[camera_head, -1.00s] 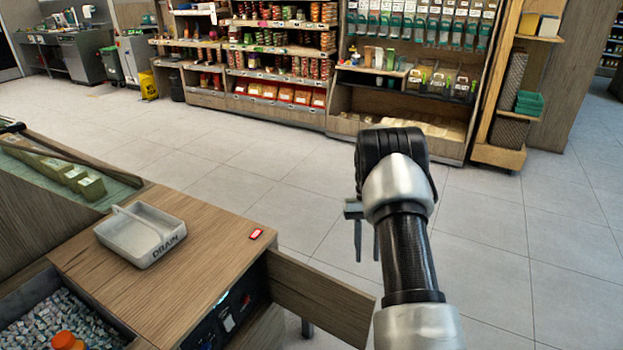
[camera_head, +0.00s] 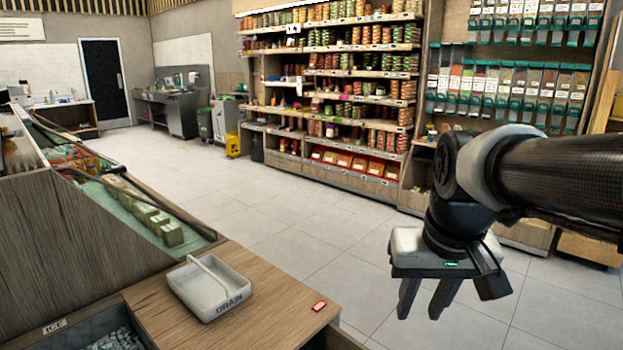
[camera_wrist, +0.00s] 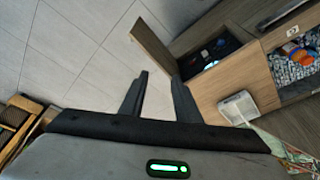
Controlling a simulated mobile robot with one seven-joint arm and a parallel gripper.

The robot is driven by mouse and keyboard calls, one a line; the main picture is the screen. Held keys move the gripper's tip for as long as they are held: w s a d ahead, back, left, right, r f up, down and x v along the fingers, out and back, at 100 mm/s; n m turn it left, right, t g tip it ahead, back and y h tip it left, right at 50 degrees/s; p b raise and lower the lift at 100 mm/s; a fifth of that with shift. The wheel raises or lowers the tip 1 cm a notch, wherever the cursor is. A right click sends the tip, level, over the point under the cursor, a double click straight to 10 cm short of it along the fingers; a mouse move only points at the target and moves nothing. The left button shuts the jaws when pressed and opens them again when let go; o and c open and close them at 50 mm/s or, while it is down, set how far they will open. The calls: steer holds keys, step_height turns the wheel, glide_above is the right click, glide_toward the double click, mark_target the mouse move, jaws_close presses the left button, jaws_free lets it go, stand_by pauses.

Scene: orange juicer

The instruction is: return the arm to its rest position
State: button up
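My gripper (camera_head: 424,298) hangs at the right of the head view, out over the tiled floor and to the right of the wooden counter (camera_head: 268,312). Its two fingers point down and stand apart, with nothing between them. In the wrist view my gripper (camera_wrist: 157,96) also shows its two dark fingers spread and empty, with bare floor and the counter's open door beyond them. My arm reaches in from the right edge of the head view.
A white drain tray (camera_head: 209,288) and a small red-edged item (camera_head: 319,306) lie on the counter. An open wooden door (camera_wrist: 152,45) juts from the cabinet. Stocked shelves (camera_head: 345,90) stand behind. The tiled floor (camera_head: 300,225) between is clear.

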steer(key=s+a+t, duration=0.2)
steer(key=s, duration=0.6)
step_height(320, 180, up, 20)
steer(key=p, duration=2.1)
steer(key=shift+a+r+n, duration=0.15)
steer(key=shift+n, duration=0.15)
steer(key=shift+s, duration=0.1)
